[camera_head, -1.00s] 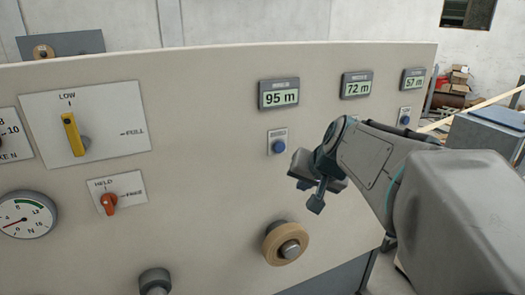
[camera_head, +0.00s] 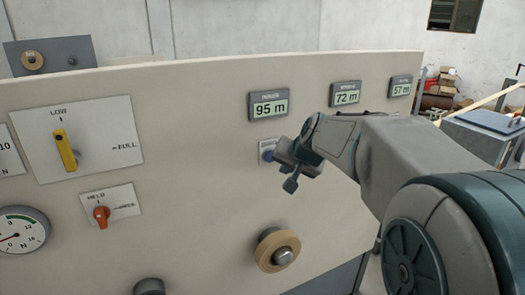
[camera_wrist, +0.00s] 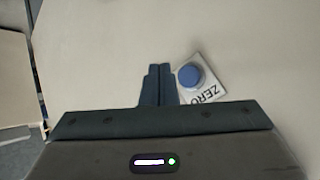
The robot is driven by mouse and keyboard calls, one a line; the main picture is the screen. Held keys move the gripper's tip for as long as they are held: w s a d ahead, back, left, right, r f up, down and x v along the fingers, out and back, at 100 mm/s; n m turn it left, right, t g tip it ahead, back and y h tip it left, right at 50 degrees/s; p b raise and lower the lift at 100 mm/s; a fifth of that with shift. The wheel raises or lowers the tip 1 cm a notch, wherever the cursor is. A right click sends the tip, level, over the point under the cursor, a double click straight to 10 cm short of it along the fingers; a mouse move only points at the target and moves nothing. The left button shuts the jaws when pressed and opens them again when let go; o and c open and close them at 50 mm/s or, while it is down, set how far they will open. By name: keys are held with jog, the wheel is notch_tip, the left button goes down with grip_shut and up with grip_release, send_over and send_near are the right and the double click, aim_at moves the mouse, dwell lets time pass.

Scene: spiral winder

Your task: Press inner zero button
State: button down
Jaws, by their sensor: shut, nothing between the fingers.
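Three blue zero buttons belong to three length displays on the cream panel (camera_head: 200,200). The display reading 95 m (camera_head: 268,104) has small lettering above it that I cannot read with certainty. Its blue button (camera_head: 269,156) is partly covered by my gripper in the head view. My gripper (camera_head: 290,185) is shut and empty, with its tips just right of and below that button. In the wrist view the shut fingers (camera_wrist: 159,80) lie just left of the blue button (camera_wrist: 190,77), on a white plate marked ZERO (camera_wrist: 207,92). I cannot tell whether the tips touch the panel.
Displays reading 72 m (camera_head: 345,94) and 57 m (camera_head: 400,86) are to the right; my arm hides their buttons. A wooden-rimmed knob (camera_head: 278,250) sticks out below my gripper. A yellow lever (camera_head: 65,150), an orange switch (camera_head: 101,213) and a gauge (camera_head: 20,231) are at left.

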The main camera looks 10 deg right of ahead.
aim_at(272, 162)
jog(key=shift+w+a+p, duration=0.3)
jog(key=shift+w+p, duration=0.1)
jog(key=shift+w, duration=0.55)
jog(key=shift+w+a+p, duration=0.3)
jog(key=shift+w+p, duration=0.1)
jog(key=shift+w, duration=0.5)
dwell(0.6)
jog(key=shift+w+a, duration=0.15)
jog(key=shift+w, duration=0.25)
jog(key=shift+w+a+p, duration=0.15)
jog(key=shift+w+p, duration=0.2)
jog(key=shift+w, duration=0.05)
dwell(0.7)
jog(key=shift+s, duration=0.15)
jog(key=shift+s+d+b, duration=0.25)
jog(key=shift+s+b, duration=0.4)
jog(key=shift+b, duration=0.1)
